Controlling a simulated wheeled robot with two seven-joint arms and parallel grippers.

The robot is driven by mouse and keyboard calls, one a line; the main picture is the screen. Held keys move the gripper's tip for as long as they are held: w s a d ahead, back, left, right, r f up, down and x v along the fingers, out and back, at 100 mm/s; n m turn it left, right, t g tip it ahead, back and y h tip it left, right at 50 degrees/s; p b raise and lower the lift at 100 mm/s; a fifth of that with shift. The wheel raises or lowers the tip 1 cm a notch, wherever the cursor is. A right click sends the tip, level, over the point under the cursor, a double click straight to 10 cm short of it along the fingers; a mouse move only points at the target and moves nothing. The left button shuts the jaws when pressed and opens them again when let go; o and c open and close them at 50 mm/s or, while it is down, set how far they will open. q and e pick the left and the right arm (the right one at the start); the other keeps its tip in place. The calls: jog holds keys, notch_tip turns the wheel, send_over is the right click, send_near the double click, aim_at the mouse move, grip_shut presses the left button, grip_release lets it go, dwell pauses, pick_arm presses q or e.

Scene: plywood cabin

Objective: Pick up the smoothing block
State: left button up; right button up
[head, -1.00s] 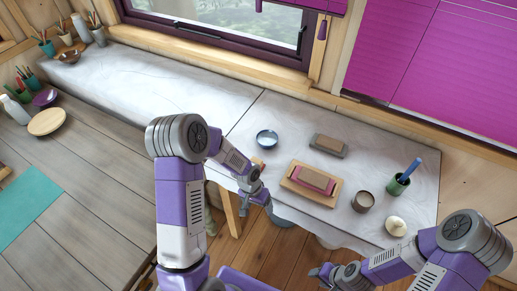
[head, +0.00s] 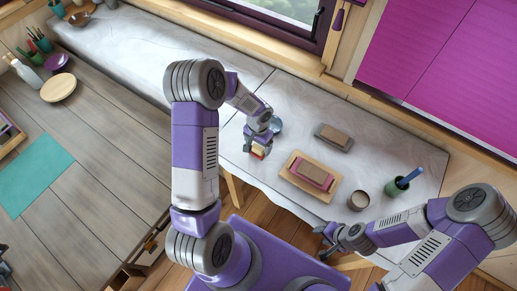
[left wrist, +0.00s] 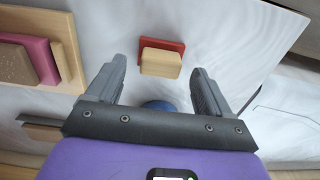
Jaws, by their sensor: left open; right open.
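A small wooden block on a red base, which looks like the smoothing block (head: 257,153), lies on the pale worktop near its front edge. In the left wrist view the block (left wrist: 161,62) shows between the fingertips, with a gap on both sides. My left gripper (head: 261,143) is open above it and partly hides it in the head view; its fingers also show in the left wrist view (left wrist: 159,72). Whether the fingertips reach down to the block's height I cannot tell. My right gripper (head: 327,243) is open and empty by the worktop's front edge.
Right of the block is a wooden board (head: 291,178) carrying a pink and brown block (head: 313,173). A grey and brown block (head: 333,137), a blue bowl (head: 276,125), a tin (head: 358,200) and a green cup (head: 396,187) stand nearby.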

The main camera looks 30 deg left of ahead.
aim_at(258, 148)
pick_arm(q)
jog(key=shift+f, duration=1.4)
jog(key=shift+c, duration=0.5)
jog(key=c, duration=0.9)
jog(key=shift+r, duration=0.1)
jog(key=shift+c, duration=0.2)
notch_tip(258, 148, up, 10)
jog(key=shift+f, duration=0.1)
